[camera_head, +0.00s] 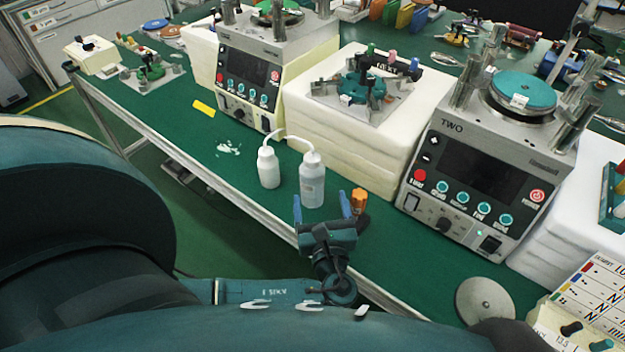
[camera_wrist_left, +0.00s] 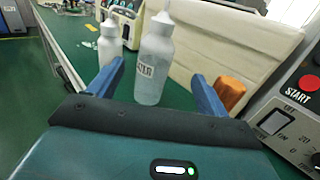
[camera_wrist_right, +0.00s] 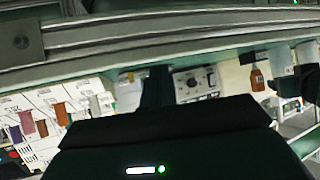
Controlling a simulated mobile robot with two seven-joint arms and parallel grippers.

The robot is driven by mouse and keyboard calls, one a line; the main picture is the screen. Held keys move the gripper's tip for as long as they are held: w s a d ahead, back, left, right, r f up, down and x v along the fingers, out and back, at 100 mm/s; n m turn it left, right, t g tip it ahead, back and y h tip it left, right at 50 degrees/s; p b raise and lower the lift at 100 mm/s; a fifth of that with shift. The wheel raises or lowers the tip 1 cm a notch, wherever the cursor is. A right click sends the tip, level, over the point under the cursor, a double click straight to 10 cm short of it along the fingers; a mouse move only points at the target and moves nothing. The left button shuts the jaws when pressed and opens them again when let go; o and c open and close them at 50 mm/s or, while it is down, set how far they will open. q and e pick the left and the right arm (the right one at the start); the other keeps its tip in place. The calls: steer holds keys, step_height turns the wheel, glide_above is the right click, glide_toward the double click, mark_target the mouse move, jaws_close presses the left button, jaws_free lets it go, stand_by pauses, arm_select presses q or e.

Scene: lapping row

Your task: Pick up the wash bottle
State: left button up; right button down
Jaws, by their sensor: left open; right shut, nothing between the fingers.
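Two white squeeze bottles with bent spouts stand upright side by side on the green bench top. The larger wash bottle (camera_head: 312,182), at right, is translucent; its partly readable label ends in "TER" in the left wrist view (camera_wrist_left: 152,72). The smaller bottle (camera_head: 268,168) stands just left of it; it also shows in the left wrist view (camera_wrist_left: 109,44). My left gripper (camera_head: 321,206) is open and empty, its blue fingers pointing toward the larger bottle, which appears between them but beyond the tips. My right gripper (camera_wrist_right: 158,86) is shut and empty, away from the bottles.
An orange object (camera_head: 359,200) stands close to the right of my left gripper. Behind the bottles are a white foam block (camera_head: 350,140) and a lapping machine (camera_head: 245,80). The machine marked TWO (camera_head: 470,170) stands at right. The bench's front edge is near.

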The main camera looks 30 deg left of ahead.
mark_target(314, 182)
arm_select(q)
steer(key=x, duration=0.4)
steer(key=p+x, duration=0.1)
steer(key=x, duration=0.4)
steer(key=shift+a+f, duration=0.15)
steer(key=shift+a, duration=0.25)
steer(key=c, duration=1.3)
steer(key=shift+o, duration=0.2)
